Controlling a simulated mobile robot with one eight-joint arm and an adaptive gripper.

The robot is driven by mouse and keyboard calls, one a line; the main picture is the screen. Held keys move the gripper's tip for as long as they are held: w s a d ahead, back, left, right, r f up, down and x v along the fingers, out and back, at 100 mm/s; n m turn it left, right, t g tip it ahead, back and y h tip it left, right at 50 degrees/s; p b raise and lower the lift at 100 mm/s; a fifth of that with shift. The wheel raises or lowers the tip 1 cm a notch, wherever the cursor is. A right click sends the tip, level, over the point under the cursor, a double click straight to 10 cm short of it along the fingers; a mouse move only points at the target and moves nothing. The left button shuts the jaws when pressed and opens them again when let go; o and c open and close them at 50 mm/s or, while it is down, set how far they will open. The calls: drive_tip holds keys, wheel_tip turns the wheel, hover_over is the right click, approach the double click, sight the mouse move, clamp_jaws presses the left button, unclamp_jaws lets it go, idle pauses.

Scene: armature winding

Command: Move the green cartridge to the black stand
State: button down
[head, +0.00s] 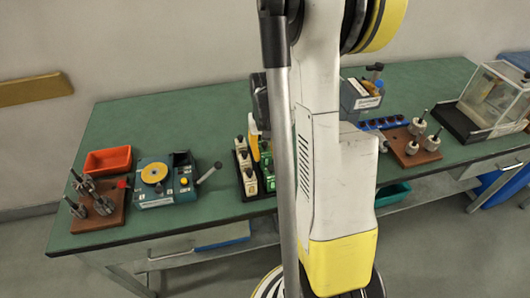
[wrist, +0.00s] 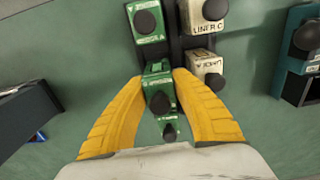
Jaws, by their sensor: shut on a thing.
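My gripper (wrist: 163,76) has its yellow fingers closed on both sides of a green cartridge (wrist: 158,88) with a black knob. The cartridge sits at the near end of a black rack (wrist: 174,46), and I cannot tell whether it is lifted. Another green cartridge (wrist: 148,22) stands in the rack beyond it. A further green piece with a dark knob (wrist: 169,128) shows between the fingers. In the head view one yellow finger (head: 253,142) shows behind the rack (head: 258,195), partly hidden by my arm. I cannot tell for certain which thing is the black stand.
Cream cartridges (wrist: 206,65) stand in the rack close to the right finger. A dark box (wrist: 25,115) lies to the left in the wrist view. A teal winder (head: 165,182) and an orange bin (head: 108,160) are on the green bench. My arm hides the bench's middle.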

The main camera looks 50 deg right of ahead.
idle(0.4)
drive_tip(key=shift+f+b, duration=0.4)
drive_tip(key=shift+f+b, duration=0.75)
drive_tip(key=shift+f, duration=0.05)
drive_tip(key=c, duration=1.1)
unclamp_jaws()
drive_tip(key=shift+o, duration=0.2)
drive_tip(key=shift+r, duration=0.1)
drive_tip(key=shift+r+p, duration=1.7)
drive_tip(key=shift+r, duration=0.5)
